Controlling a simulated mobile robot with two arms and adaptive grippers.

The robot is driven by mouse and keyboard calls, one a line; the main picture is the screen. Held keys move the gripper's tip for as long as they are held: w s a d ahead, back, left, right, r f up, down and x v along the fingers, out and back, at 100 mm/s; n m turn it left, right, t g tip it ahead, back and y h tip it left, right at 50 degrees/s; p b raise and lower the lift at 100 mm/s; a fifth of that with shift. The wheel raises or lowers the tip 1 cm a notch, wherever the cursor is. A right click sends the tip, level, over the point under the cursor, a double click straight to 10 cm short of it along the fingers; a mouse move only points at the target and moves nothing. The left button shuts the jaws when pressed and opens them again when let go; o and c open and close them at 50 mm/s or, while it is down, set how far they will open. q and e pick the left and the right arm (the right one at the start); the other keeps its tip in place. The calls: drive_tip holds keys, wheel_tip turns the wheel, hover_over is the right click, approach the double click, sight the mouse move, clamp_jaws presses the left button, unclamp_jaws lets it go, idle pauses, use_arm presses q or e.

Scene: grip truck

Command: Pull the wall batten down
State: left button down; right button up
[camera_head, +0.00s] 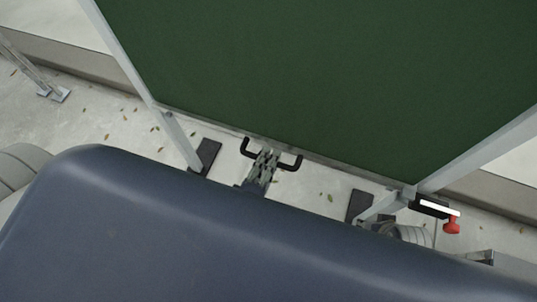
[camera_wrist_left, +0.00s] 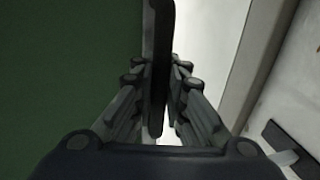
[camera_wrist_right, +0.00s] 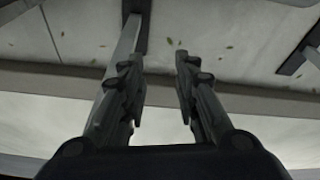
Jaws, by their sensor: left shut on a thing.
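A large green panel (camera_head: 320,75) in a pale metal frame fills the upper part of the head view. A black handle (camera_head: 290,164) with bent ends sits at the panel's lower edge. My left gripper (camera_head: 264,160) is shut on the middle of this handle. In the left wrist view my left gripper (camera_wrist_left: 160,75) has its fingers closed on both sides of the black handle bar (camera_wrist_left: 157,40), with the green panel (camera_wrist_left: 65,80) beside it. My right gripper (camera_wrist_right: 160,75) is open and empty in the right wrist view, and it does not show in the head view.
Pale frame posts stand at the panel's left (camera_head: 178,135) and right (camera_head: 480,150). A black piece with a white strip and a red knob (camera_head: 452,224) is by the right post.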

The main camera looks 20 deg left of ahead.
use_arm(q)
drive_tip(key=shift+s+f, duration=0.25)
drive_tip(key=shift+f, duration=0.4)
use_arm(e)
drive_tip(key=shift+v, duration=0.8)
use_arm(q)
drive_tip(key=c, duration=1.6)
unclamp_jaws()
drive_tip(key=shift+c, duration=0.2)
drive_tip(key=shift+r, duration=0.1)
drive_tip(key=shift+s+r, duration=0.1)
drive_tip(key=shift+s, duration=0.05)
drive_tip(key=s+r, duration=0.2)
drive_tip(key=s, duration=0.9)
drive_tip(key=shift+s+a, duration=0.2)
drive_tip(key=shift+s, duration=0.05)
